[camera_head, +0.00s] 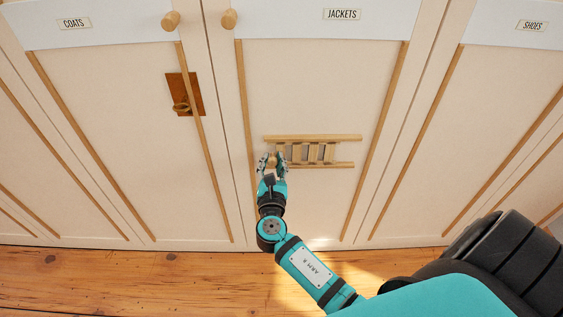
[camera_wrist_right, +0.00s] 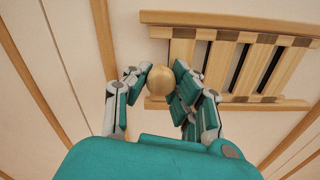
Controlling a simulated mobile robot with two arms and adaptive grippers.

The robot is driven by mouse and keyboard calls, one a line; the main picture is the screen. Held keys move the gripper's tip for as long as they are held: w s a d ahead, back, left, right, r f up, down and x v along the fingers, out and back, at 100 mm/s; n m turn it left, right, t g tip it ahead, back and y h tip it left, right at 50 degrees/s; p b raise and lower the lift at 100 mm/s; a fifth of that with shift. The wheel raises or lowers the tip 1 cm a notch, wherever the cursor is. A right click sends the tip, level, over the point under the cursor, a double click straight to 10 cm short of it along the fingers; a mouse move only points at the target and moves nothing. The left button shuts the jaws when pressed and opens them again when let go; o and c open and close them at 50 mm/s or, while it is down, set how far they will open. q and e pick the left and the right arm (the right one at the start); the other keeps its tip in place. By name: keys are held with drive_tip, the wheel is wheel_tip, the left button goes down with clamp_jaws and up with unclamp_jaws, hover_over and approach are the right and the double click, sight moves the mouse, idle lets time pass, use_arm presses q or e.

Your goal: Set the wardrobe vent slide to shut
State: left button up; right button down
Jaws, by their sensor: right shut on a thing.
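The wardrobe vent (camera_head: 335,137) is a small pale wooden frame with upright slats, low on the door labelled JACKETS. In the right wrist view the vent (camera_wrist_right: 285,103) shows narrow dark gaps between its slats. A round wooden knob (camera_head: 272,160) is at the left end of the vent. My right gripper (camera_head: 272,157) is shut on this knob (camera_wrist_right: 160,80), with a finger on each side of it in the right wrist view. The fingers hide part of the vent's left end. My left gripper is not in view.
A COATS door (camera_head: 125,120) stands at left, with a brown plate and ring (camera_head: 184,94). A SHOES door (camera_head: 490,130) is at right. Two round knobs (camera_head: 171,19) (camera_head: 229,18) stick out above. The wooden floor (camera_head: 120,280) in front is clear.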

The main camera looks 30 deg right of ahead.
drive_tip(key=c, duration=1.6)
unclamp_jaws()
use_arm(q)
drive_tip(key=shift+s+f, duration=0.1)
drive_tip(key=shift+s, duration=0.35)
use_arm(e)
drive_tip(key=o, duration=0.5)
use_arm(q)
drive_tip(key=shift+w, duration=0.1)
use_arm(e)
drive_tip(key=shift+o, duration=0.2)
drive_tip(key=shift+s, duration=0.1)
drive_tip(key=shift+s+a, duration=0.15)
drive_tip(key=shift+s, duration=0.15)
drive_tip(key=v, duration=1.1)
drive_tip(key=shift+a+f, duration=0.1)
